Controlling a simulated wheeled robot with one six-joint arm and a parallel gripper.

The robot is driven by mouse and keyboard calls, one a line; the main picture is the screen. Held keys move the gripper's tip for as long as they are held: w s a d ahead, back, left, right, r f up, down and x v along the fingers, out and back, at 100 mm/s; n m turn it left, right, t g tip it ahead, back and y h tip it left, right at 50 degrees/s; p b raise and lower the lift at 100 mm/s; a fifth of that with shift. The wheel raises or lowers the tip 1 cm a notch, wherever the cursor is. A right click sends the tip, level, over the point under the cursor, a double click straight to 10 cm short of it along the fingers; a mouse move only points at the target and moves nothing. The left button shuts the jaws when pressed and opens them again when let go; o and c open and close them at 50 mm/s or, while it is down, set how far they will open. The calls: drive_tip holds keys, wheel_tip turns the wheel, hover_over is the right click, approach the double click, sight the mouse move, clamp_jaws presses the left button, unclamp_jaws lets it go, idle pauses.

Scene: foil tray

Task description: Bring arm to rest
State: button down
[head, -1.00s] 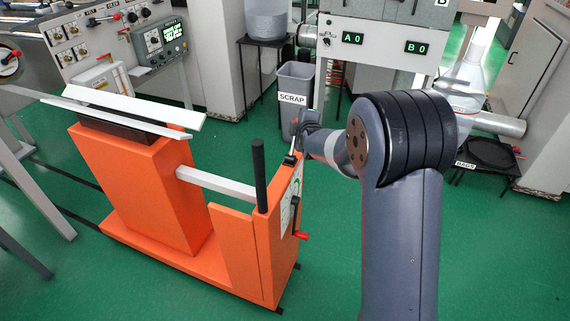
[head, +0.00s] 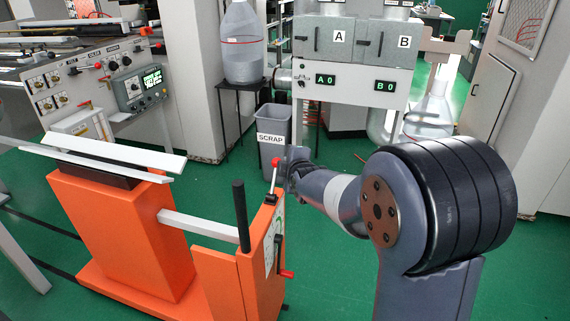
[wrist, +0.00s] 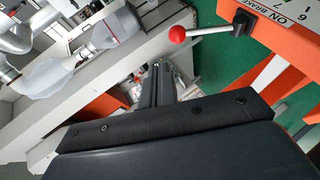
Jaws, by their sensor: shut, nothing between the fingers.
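My gripper (head: 291,166) is in the head view at the end of my grey arm, close to the red-knobbed lever (head: 275,164) on the orange stand (head: 125,220). In the wrist view my gripper (wrist: 157,84) shows its two dark fingers together, with nothing between them. The red-knobbed lever (wrist: 178,34) is right of and above the fingertips there, apart from them. It stands on the orange panel with an "ON BRAKE" label (wrist: 272,14). My arm is bent, its large dark joint at the right of the head view.
A grey SCRAP bin (head: 273,133) stands behind my gripper. A grey cabinet (head: 350,85) with A 0 and B 0 displays is beyond. A black upright handle (head: 240,215) and a red crank (head: 286,273) are on the stand. Green floor (head: 335,265) is open between stand and arm.

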drive_tip(key=shift+r+v, duration=0.15)
drive_tip(key=shift+v, duration=0.6)
drive_tip(key=shift+r+v, duration=0.15)
drive_tip(key=shift+v, duration=0.6)
drive_tip(key=shift+w+f, duration=0.1)
drive_tip(key=shift+w, duration=0.15)
